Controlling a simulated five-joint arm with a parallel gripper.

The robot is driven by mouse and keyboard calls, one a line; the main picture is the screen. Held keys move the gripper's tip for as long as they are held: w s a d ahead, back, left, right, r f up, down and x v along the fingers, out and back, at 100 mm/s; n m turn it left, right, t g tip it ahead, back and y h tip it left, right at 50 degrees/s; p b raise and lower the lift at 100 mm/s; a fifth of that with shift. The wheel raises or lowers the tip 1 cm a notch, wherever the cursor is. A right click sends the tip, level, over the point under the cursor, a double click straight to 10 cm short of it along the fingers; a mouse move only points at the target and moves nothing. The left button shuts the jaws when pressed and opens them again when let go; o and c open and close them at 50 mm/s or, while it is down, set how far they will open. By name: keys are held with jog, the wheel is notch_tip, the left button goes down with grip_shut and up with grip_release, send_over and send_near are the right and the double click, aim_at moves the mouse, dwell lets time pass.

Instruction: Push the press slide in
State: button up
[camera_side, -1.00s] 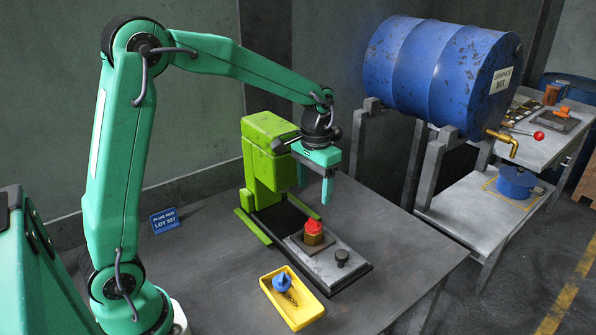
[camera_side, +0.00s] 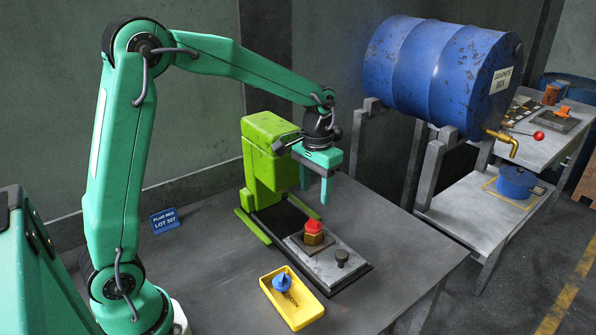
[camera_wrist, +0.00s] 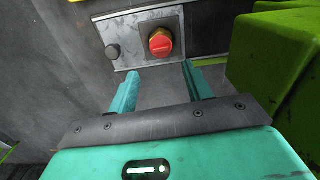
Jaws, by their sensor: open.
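The press slide (camera_side: 325,263) is a grey plate on a dark rail, drawn out in front of the green press (camera_side: 267,160). It carries a brass hex piece (camera_side: 313,239) with a red plug (camera_side: 313,226) on top, and a black knob (camera_side: 342,257) near its outer end. My gripper (camera_side: 315,190) is open and empty, pointing down above the slide, close to the press. In the wrist view, the slide (camera_wrist: 136,35) lies beyond my open fingers (camera_wrist: 159,70), with the red plug (camera_wrist: 161,42) and the knob (camera_wrist: 112,51) clear of them.
A yellow tray (camera_side: 306,316) with a blue plug (camera_side: 282,283) sits beside the slide. A blue drum (camera_side: 435,70) on a stand and a second table are to the right.

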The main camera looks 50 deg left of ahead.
aim_at(342, 253)
jog(key=d+f+n, duration=0.1)
jog(key=d+n, duration=0.1)
jog(key=d, duration=0.1)
jog(key=d+f+n, duration=0.1)
jog(key=d+n, duration=0.2)
jog(key=d+f+n, duration=0.1)
jog(key=d+n, duration=0.2)
jog(key=d, duration=0.1)
jog(key=shift+d+f, duration=0.1)
jog(key=shift+f, duration=0.3)
jog(key=shift+f, duration=3.9)
grip_shut()
jog(key=a, duration=1.3)
jog(key=shift+w+a, duration=0.1)
jog(key=shift+a, duration=0.3)
